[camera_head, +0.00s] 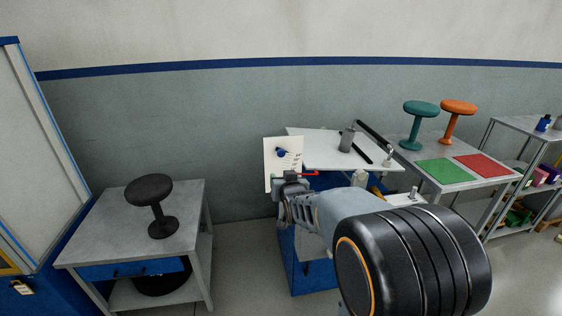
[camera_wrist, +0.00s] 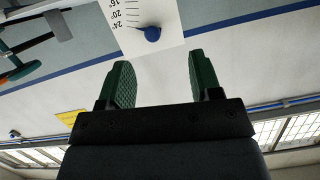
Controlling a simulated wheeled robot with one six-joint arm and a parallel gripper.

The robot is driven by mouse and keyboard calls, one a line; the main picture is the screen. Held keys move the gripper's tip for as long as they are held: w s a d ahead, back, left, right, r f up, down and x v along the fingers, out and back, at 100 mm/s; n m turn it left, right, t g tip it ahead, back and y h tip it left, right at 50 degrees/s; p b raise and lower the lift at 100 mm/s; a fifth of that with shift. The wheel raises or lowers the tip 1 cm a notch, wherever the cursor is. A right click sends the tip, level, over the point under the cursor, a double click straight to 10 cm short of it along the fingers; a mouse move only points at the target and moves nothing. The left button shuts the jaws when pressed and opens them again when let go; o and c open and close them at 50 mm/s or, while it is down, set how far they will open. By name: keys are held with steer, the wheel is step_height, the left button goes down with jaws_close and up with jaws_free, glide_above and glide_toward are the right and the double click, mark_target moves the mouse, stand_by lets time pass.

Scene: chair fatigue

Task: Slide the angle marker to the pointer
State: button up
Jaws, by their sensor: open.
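A white scale card (camera_head: 269,172) stands upright at the left end of the test bench. It also shows in the wrist view (camera_wrist: 168,14), upside down, with the marks 16, 20 and 24 degrees. The blue angle marker (camera_head: 282,153) is on the card; in the wrist view the marker (camera_wrist: 152,34) sits by the 24 mark. A thin red piece (camera_head: 308,173), perhaps the pointer, shows just right of my gripper. My gripper (camera_wrist: 158,65) is open and empty, its green fingertips apart from the marker. In the head view my gripper (camera_head: 288,178) is in front of the card's lower part.
The bench's white top (camera_head: 325,150) carries a grey cylinder (camera_head: 346,140) and black bars. At right, a table holds teal (camera_head: 411,140) and orange (camera_head: 450,125) stools beside green and red mats. A black stool (camera_head: 158,200) stands on the left table (camera_head: 110,225).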

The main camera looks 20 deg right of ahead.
mark_target(282, 154)
steer(key=w+d+t, duration=0.1)
steer(key=w+d, duration=0.1)
steer(key=w, duration=0.3)
steer(key=w+d+t, duration=0.1)
steer(key=w+d, duration=0.1)
steer(key=w, duration=0.4)
steer(key=w+d+h+p, duration=0.1)
steer(key=w, duration=0.4)
steer(key=shift+w+d+f+m+t, duration=0.1)
steer(key=shift+w+d+m+t, duration=0.1)
steer(key=shift+d+m+t, duration=0.2)
steer(key=shift+c, duration=0.2)
jaws_close()
